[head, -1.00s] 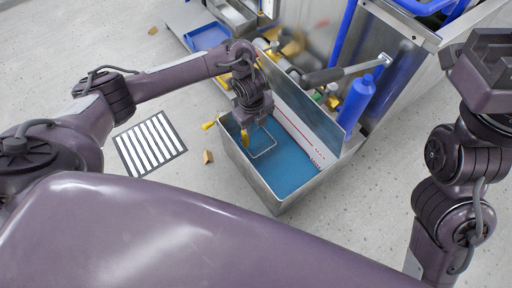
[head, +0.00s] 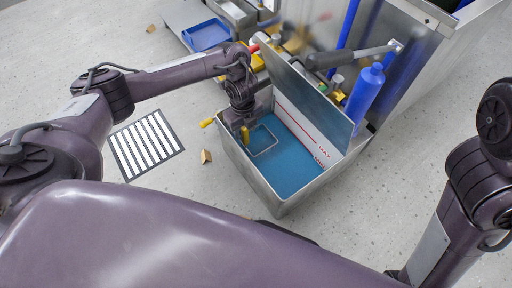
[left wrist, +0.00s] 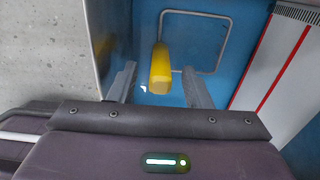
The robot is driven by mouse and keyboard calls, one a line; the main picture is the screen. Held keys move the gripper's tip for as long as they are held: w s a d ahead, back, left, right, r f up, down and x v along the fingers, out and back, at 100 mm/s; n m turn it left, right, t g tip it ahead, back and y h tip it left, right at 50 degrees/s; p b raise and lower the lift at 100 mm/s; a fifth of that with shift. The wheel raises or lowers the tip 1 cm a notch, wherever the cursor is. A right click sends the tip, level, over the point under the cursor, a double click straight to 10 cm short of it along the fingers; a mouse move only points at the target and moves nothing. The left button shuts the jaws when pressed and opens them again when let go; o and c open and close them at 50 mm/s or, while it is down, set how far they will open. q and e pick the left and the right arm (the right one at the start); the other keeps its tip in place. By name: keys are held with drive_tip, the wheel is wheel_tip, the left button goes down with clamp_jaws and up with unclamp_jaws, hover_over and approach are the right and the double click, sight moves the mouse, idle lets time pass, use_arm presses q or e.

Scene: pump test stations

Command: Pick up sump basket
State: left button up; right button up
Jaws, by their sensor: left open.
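The sump basket shows as a thin grey wire frame (head: 264,146) with an upright yellow handle (head: 245,134), at the left end of the blue-filled metal tank (head: 252,182). In the left wrist view the wire frame (left wrist: 218,42) lies beyond the yellow handle (left wrist: 160,68). My left gripper (head: 243,127) is inside the tank's left end, pointing down. Its open fingers (left wrist: 158,76) stand on either side of the handle in the left wrist view, with gaps showing. How deep the basket sits is unclear. My right gripper is out of view; only its arm shows.
A tall metal panel (head: 305,100) with a red MAX line stands along the tank's back. A blue bottle (head: 364,98) and a grey lever (head: 350,56) are behind it. A striped mat (head: 146,145) lies left.

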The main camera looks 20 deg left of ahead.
use_arm(q)
clamp_jaws()
drive_tip(key=shift+r, duration=0.15)
idle(0.4)
